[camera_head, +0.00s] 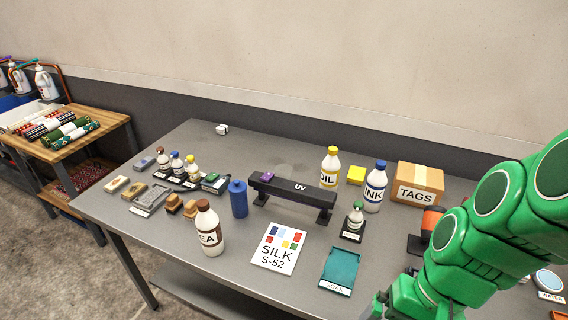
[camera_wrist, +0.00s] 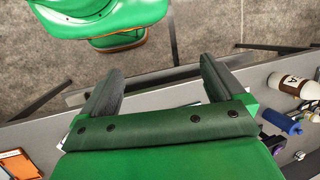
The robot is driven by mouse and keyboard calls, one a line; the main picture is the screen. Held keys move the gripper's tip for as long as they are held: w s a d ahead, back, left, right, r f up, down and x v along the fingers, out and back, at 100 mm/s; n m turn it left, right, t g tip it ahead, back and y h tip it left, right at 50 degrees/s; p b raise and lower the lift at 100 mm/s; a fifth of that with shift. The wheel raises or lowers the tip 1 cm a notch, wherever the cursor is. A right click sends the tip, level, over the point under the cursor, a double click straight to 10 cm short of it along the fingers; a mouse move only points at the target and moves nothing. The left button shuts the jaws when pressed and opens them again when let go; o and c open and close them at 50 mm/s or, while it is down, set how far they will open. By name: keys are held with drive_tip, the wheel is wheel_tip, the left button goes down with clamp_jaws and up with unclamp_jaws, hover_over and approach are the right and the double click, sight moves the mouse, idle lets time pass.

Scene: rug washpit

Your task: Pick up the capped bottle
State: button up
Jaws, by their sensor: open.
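Several capped bottles stand on the grey table. A white bottle with a brown cap (camera_head: 208,230), its label partly reading "EA", stands near the front edge. It also shows at the right of the wrist view (camera_wrist: 298,86). The OIL bottle (camera_head: 329,169) has a yellow cap and the INK bottle (camera_head: 375,189) a blue cap; both stand at the back. A small green-capped bottle (camera_head: 355,220) stands on a dark base. The frames do not show which one is meant. My gripper (camera_wrist: 160,66) is open and empty, away from all bottles; its fingers are not clear in the head view.
A black UV lamp (camera_head: 293,190) spans mid-table beside a blue cylinder (camera_head: 238,199). A TAGS box (camera_head: 416,185) is at the back right. A SILK card (camera_head: 279,246) and a teal tray (camera_head: 340,268) lie in front. Small bottles and blocks crowd the left.

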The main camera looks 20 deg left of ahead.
sight(209, 228)
drive_tip(key=w+a+m+g+y, duration=0.2)
drive_tip(key=w+a+y, duration=0.1)
drive_tip(key=a, duration=0.6)
drive_tip(key=w+a+m+g+y, duration=0.15)
drive_tip(key=a+y, duration=0.25)
drive_tip(key=a, duration=0.6)
drive_tip(key=w+a+m+g+y, duration=0.1)
drive_tip(key=w+a+y, duration=0.2)
drive_tip(key=a, duration=0.6)
drive_tip(key=w+a+f+m+t+y, duration=0.1)
drive_tip(key=w+a+f+m, duration=0.2)
drive_tip(key=a+f+m, duration=0.1)
drive_tip(key=w+a+f+m+t+y, duration=0.2)
drive_tip(key=w+a+f+m, duration=0.2)
drive_tip(key=f, duration=0.1)
drive_tip(key=w+a+f+m+t+y, duration=0.2)
drive_tip(key=w+a+f+m, duration=0.2)
drive_tip(key=f, duration=0.1)
drive_tip(key=shift+w+a+f, duration=0.2)
drive_tip(key=shift+a, duration=0.05)
drive_tip(key=shift+s+a+f, duration=0.1)
drive_tip(key=shift+s+a, duration=0.1)
drive_tip(key=shift+a, duration=1.75)
drive_tip(key=shift+s+a+f, duration=0.1)
drive_tip(key=shift+s+a, duration=0.1)
drive_tip(key=shift+a, duration=1.75)
drive_tip(key=shift+c, duration=0.3)
drive_tip(key=c, duration=1.4)
